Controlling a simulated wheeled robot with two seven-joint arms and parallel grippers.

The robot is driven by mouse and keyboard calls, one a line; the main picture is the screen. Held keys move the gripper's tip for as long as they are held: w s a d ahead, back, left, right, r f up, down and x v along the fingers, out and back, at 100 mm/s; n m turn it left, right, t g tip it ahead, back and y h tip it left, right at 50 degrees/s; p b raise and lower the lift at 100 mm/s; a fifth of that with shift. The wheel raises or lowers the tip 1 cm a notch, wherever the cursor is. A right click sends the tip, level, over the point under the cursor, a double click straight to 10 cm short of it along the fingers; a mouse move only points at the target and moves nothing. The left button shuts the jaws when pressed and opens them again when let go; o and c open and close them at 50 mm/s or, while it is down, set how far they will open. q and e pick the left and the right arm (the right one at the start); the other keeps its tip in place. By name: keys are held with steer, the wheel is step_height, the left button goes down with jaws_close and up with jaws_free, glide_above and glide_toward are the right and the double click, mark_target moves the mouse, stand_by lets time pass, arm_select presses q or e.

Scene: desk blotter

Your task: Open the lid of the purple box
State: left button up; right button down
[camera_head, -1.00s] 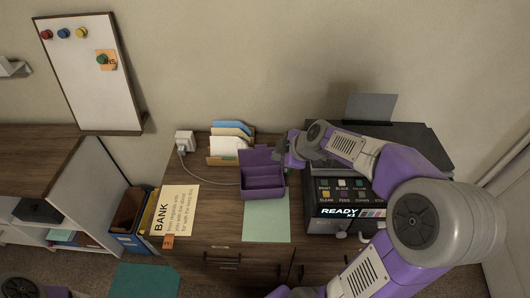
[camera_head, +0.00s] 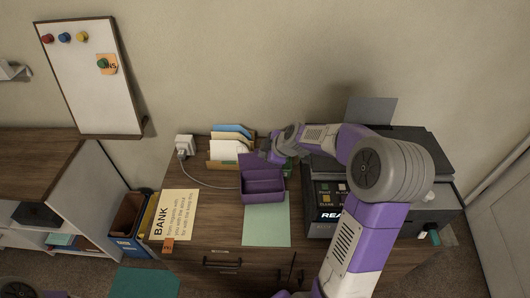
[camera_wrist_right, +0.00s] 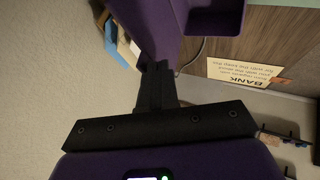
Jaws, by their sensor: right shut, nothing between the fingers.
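The purple box (camera_head: 262,197) stands on the desk at the back edge of a mint-green sheet. Its lid (camera_head: 250,163) is raised at the back, and the inside of the box shows. The lid (camera_wrist_right: 150,22) and part of the box (camera_wrist_right: 216,20) also show in the right wrist view. My right gripper (camera_head: 268,151) is at the raised lid, on its right and rear side. In the wrist view its fingers (camera_wrist_right: 155,75) are together and empty, close to the lid; I cannot tell whether they touch it. My left gripper is out of view.
A file holder with folders (camera_head: 229,147) and a white charger (camera_head: 184,146) with a cable stand left of the box. A BANK note (camera_head: 178,213) lies front left. A dark printer (camera_head: 324,213) stands right, partly behind my right arm. The mint-green sheet (camera_head: 266,228) is bare.

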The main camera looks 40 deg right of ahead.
steer(key=w+p, duration=0.1)
steer(key=d+g+p, duration=0.1)
steer(key=p, duration=0.1)
steer(key=w+r+g+y+p, duration=0.1)
steer(key=p, duration=0.1)
steer(key=shift+w+d+m, duration=0.3)
steer(key=shift+w, duration=0.05)
steer(key=shift+w+d+f+b, duration=0.2)
steer(key=shift+w+d+b, duration=0.15)
steer(key=shift+w+b, duration=0.1)
steer(key=shift+w+r, duration=0.1)
steer(key=shift+w, duration=0.05)
